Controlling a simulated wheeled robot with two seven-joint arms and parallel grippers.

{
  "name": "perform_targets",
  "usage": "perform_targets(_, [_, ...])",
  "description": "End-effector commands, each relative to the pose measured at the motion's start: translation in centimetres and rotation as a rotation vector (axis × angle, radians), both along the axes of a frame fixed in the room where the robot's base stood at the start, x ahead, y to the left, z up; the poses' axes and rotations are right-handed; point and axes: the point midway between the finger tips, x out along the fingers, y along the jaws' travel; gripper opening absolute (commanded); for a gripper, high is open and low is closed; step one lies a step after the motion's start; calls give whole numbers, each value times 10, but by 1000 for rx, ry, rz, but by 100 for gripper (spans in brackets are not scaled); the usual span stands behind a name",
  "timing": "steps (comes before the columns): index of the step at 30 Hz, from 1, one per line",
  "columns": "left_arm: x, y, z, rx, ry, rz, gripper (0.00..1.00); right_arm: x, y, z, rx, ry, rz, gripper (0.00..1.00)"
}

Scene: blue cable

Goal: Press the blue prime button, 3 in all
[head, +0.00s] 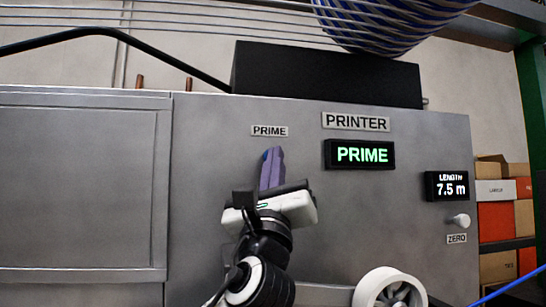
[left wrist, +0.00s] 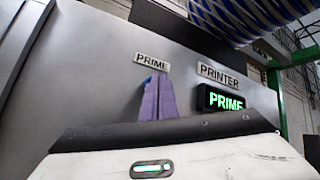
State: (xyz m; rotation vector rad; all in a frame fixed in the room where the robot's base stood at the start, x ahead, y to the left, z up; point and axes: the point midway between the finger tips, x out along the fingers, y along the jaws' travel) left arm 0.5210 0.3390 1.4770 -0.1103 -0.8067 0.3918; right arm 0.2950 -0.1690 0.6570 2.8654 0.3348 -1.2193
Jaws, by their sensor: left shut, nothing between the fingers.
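My left gripper (head: 273,155) is shut, its purple fingers pointing at the grey printer panel just below the small PRIME label (head: 269,131). A sliver of the blue prime button (head: 265,155) shows at the left edge of the fingertips; the rest is hidden behind them. In the left wrist view the fingers (left wrist: 158,85) also cover most of the button, with a bit of blue (left wrist: 147,82) at their left. The fingertips are at or very near the button; I cannot tell whether they touch it. My right gripper is not in view.
A display (head: 360,155) right of the fingers reads PRIME in green. A length display (head: 447,186) reads 7.5 m, above a white knob (head: 460,221) and a ZERO label (head: 456,239). A white wheel (head: 369,292) stands at the lower right. Blue cable coils hang above.

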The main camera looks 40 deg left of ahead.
Motion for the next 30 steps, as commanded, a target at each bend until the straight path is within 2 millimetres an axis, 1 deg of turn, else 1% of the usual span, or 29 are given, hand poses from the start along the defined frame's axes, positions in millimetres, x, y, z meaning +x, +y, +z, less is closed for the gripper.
perform_targets(30, [8, 14, 2, -4, 0, 8, 0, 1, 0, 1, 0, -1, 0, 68])
